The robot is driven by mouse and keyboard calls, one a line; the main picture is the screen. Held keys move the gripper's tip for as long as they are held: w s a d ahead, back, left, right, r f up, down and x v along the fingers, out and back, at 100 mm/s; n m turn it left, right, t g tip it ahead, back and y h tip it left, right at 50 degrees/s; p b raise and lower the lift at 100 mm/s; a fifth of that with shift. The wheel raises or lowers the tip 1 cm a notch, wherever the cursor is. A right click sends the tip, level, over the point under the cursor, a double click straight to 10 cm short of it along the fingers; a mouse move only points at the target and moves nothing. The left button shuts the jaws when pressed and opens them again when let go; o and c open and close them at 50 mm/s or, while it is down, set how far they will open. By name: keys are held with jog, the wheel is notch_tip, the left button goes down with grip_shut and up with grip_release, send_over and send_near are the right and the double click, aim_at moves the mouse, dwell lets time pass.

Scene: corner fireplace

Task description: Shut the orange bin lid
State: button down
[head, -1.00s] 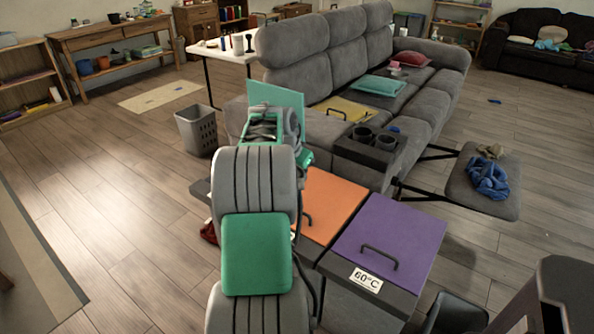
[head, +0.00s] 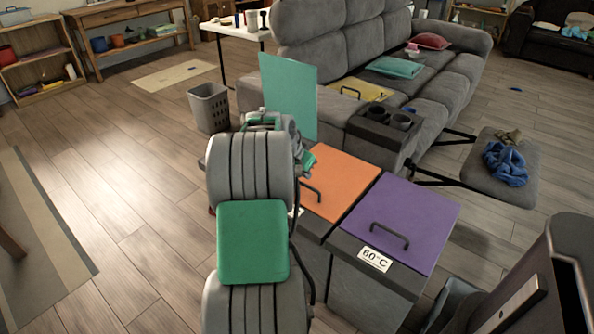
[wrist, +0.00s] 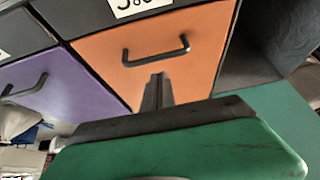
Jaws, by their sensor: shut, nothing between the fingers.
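The orange bin lid (head: 343,184) lies flat, about level with the purple lid beside it, its black bar handle at its near left. Its left part is hidden behind my arm. In the wrist view the orange lid (wrist: 185,50) fills the upper middle, with its handle (wrist: 156,52) just beyond the fingertips. My gripper (wrist: 158,78) is shut and empty, its fingers pointing at the lid below the handle. Whether they touch it I cannot tell. In the head view the fingers are hidden behind my arm.
A purple lid (head: 402,222) lies flat to the right. A teal panel (head: 290,95) stands upright behind my wrist, left of the orange lid. A grey sofa (head: 330,50) and cup holder (head: 385,128) are behind. A grey basket (head: 209,108) stands left; open floor lies there.

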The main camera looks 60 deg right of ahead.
aim_at(304, 197)
jog(key=f, duration=0.2)
jog(key=shift+a+f+b, duration=0.3)
jog(key=shift+a+f, duration=0.05)
jog(key=shift+f, duration=0.05)
jog(key=shift+s+a+f, duration=0.1)
jog(key=shift+s+f, duration=0.05)
jog(key=shift+f, duration=0.1)
